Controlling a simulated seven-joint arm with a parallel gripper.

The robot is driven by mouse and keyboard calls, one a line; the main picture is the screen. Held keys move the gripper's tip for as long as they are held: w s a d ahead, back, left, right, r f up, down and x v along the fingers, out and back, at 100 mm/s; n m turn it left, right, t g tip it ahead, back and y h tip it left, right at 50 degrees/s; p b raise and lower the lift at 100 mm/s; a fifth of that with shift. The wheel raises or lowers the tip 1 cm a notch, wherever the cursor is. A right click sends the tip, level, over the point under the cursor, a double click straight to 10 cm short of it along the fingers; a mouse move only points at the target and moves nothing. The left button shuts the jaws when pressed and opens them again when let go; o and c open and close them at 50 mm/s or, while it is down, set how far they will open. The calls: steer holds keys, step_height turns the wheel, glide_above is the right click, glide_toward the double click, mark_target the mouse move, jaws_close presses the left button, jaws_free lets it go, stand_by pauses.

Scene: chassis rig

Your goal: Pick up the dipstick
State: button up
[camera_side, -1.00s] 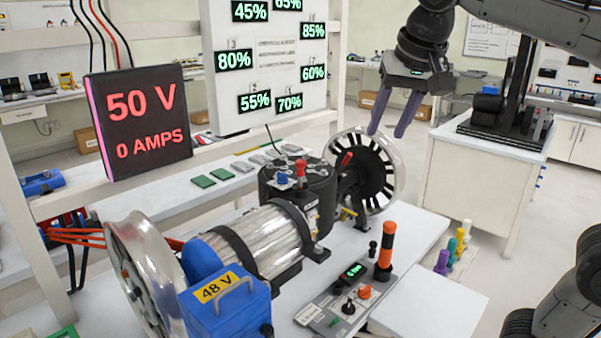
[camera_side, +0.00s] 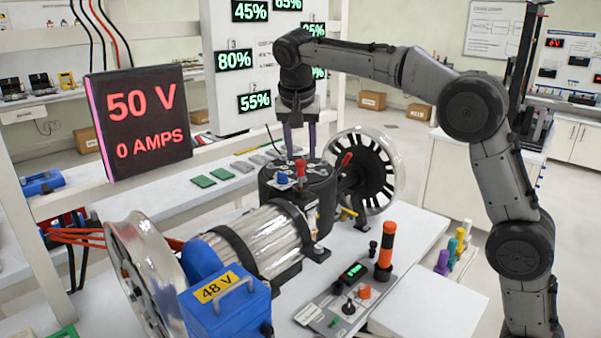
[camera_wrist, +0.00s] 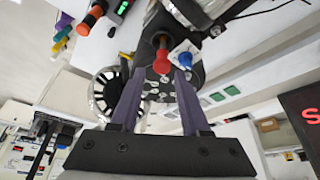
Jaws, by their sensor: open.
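No part is labelled as the dipstick, and I cannot tell for certain which it is. A red-topped upright part (camera_side: 300,169) stands on the black round housing (camera_side: 270,190), close to a blue cap (camera_side: 282,178). My gripper (camera_side: 301,155) is open and points down over the top of this housing. In the side view its fingertips appear level with or just above the red top. In the wrist view the red top (camera_wrist: 160,63) shows between the fingers (camera_wrist: 158,72), with the blue cap (camera_wrist: 184,59) near the right finger. Contact cannot be judged.
A red-handled lever (camera_side: 345,160) and a spoked wheel (camera_side: 368,175) are right of the housing. A control box (camera_side: 345,295) with an orange-and-black handle (camera_side: 386,245) is in front. A blue 48 V box (camera_side: 225,305) is at front left. A display panel (camera_side: 230,95) stands behind.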

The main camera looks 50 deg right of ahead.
mark_target(301, 173)
steer(key=x, duration=0.8)
steer(key=shift+w+a+f, duration=0.1)
steer(key=shift+c, duration=0.2)
jaws_close()
